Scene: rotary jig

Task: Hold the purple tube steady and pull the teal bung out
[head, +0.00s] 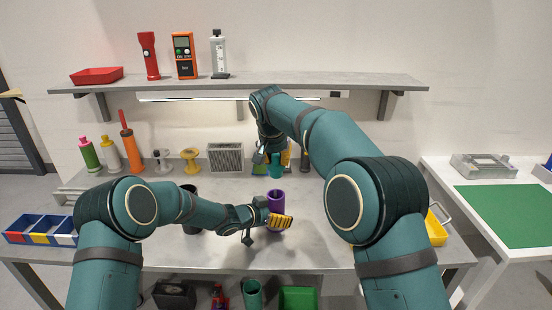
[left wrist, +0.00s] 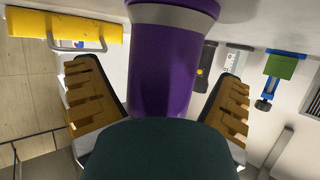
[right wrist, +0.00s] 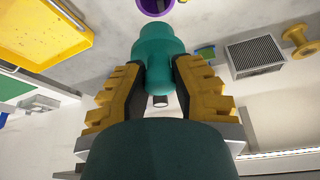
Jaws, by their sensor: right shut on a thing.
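The purple tube (head: 276,196) stands on the grey bench in the head view. My left gripper (head: 284,222) is at its near side. In the left wrist view the purple tube (left wrist: 165,70) lies between the fingers (left wrist: 157,85), with a gap showing on each side, so the gripper is open around it. The teal bung (head: 275,165) is above the tube. In the right wrist view my right gripper (right wrist: 160,80) is shut on the teal bung (right wrist: 156,45). The tube's dark open mouth (right wrist: 155,6) shows beyond the bung, apart from it.
A dark cup (head: 190,196) stands left of the tube, behind my left forearm. A grille box (head: 226,157), a yellow spool (head: 190,158) and several bottles line the back. A yellow bin (head: 436,230) is at the right end. A shelf (head: 240,85) hangs above.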

